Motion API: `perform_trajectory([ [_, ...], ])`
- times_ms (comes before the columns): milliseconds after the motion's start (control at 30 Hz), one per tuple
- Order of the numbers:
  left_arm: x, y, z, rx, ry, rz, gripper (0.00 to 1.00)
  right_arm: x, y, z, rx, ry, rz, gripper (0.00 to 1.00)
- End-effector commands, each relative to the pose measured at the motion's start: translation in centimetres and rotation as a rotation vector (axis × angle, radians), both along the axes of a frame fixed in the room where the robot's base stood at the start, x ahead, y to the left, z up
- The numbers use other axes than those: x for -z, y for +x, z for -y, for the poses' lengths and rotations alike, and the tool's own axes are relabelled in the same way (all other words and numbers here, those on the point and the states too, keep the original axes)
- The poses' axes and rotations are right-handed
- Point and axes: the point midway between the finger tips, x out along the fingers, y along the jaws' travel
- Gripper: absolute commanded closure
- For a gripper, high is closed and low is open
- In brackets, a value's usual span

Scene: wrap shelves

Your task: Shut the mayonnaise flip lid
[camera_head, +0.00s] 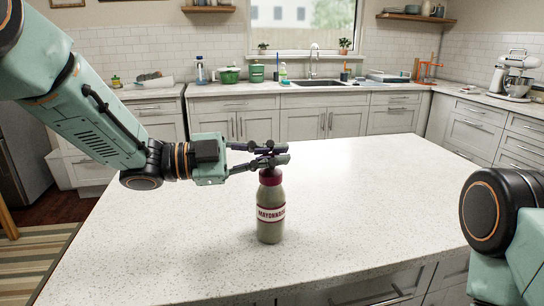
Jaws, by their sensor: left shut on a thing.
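The mayonnaise bottle (270,232) stands upright on the island top, with a grey-green body, a labelled band and a dark red cap (270,177). My left gripper (282,154) reaches in from the left, level, right at the top of the bottle. Its fingers are shut on the mayonnaise flip lid, which they mostly hide; a little dark red shows between them. I cannot tell the lid's angle. My right gripper is out of view; only part of my right arm shows at the right edge.
The speckled white island top (380,210) is bare around the bottle. Behind it, a back counter holds a sink with a faucet (313,60), a green pot (230,75) and other kitchenware. A stand mixer (516,72) stands at the far right.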

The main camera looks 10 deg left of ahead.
Motion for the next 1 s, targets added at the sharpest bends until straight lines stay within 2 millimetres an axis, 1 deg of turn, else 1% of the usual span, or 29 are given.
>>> perform_trajectory([
  [200,0.26,-0.17,0.07,0.001,0.011,0.029,1.0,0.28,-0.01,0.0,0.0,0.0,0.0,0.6],
  [567,0.24,-0.17,0.06,0.001,0.012,0.03,1.0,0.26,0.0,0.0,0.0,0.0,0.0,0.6],
  [600,0.25,-0.18,0.06,0.001,0.012,0.03,0.9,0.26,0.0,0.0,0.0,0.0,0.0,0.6],
  [833,0.21,-0.15,0.06,0.001,0.011,0.031,0.7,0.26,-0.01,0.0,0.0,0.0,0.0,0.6],
  [867,0.21,-0.15,0.06,0.001,0.011,0.031,0.68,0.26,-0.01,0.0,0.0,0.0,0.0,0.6],
  [1000,0.18,-0.15,0.05,0.001,0.011,0.031,0.68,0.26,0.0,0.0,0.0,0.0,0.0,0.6],
])
